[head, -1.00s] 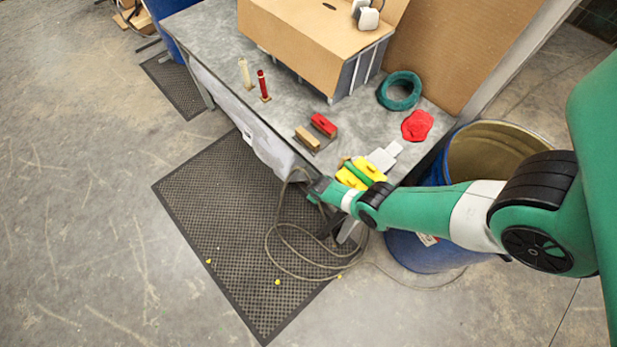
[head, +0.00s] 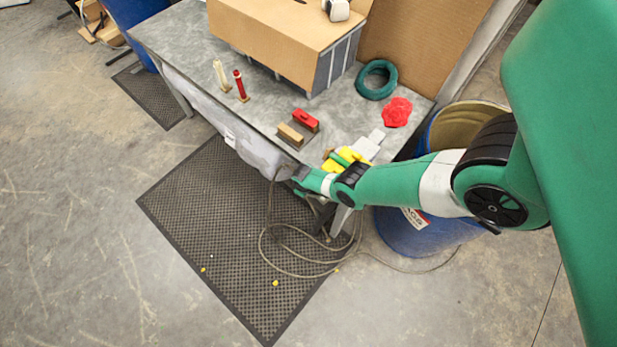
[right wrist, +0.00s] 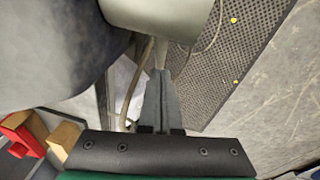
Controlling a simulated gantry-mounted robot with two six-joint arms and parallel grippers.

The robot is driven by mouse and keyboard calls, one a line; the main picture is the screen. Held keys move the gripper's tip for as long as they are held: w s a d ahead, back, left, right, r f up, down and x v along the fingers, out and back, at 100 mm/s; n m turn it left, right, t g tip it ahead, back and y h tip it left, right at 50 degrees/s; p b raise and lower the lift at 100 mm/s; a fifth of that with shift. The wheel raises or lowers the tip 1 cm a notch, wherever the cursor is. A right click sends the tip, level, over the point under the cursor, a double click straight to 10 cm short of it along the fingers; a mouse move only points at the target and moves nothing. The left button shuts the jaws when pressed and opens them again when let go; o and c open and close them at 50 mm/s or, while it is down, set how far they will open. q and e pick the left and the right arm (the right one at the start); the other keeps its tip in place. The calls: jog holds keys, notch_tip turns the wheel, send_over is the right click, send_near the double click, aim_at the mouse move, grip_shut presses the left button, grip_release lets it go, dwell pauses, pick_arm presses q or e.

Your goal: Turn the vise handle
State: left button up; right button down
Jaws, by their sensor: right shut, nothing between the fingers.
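My right gripper (head: 299,178) is at the front edge of the workbench (head: 195,60), low beside its near corner. In the right wrist view its two fingers (right wrist: 161,75) are pressed together and look empty. A thin grey rod (right wrist: 160,52) shows just beyond the fingertips, below a smooth grey-green body (right wrist: 160,14). The rod may be the vise handle, but I cannot tell for sure, nor whether the fingers touch it. In the head view my wrist hides this spot, and no vise is clearly recognisable. My left gripper is out of view.
Red and wooden blocks (head: 299,128), a yellow item (head: 333,163) and a cardboard box (head: 275,35) sit on the bench. A blue drum (head: 415,232) stands right; a cable (head: 283,265) lies on the mat (head: 205,220).

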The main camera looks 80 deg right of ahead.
jog(key=w+r+p, duration=0.4)
jog(key=r+p, duration=0.5)
jog(key=r, duration=0.3)
jog(key=shift+w+d+r, duration=0.15)
jog(key=shift+d, duration=0.05)
